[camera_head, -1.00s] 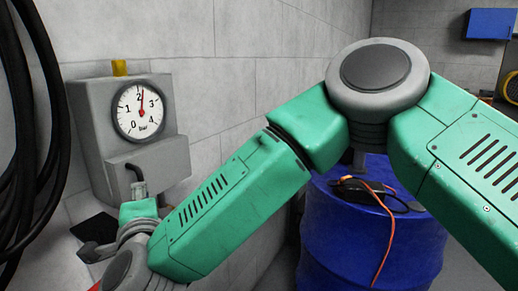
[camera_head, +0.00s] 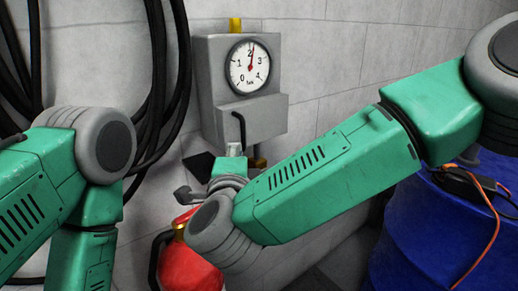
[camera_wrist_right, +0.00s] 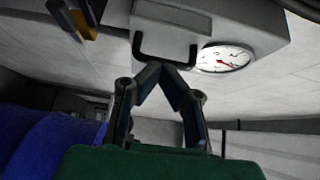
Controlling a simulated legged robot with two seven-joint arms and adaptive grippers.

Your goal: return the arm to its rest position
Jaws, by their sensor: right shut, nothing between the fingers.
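My right arm (camera_head: 320,175) comes in from the right and reaches to the wall beside a grey gauge box (camera_head: 215,90). My right gripper (camera_wrist_right: 163,68) is shut and empty, its fingertips meeting in front of the box's black handle (camera_wrist_right: 137,45). The handle also shows in the head view (camera_head: 240,130). I cannot tell whether the fingers touch it. In the head view the right gripper is small and mostly hidden by the wrist. My left arm (camera_head: 60,185) is bent at the left edge; its gripper is out of view.
The gauge (camera_head: 248,67) has its needle a little past 2. Black hoses (camera_head: 165,90) hang on the wall at left. A red extinguisher (camera_head: 185,265) stands below my right wrist. A blue drum (camera_head: 420,235) with an orange-cabled black device (camera_head: 462,183) on top stands at right.

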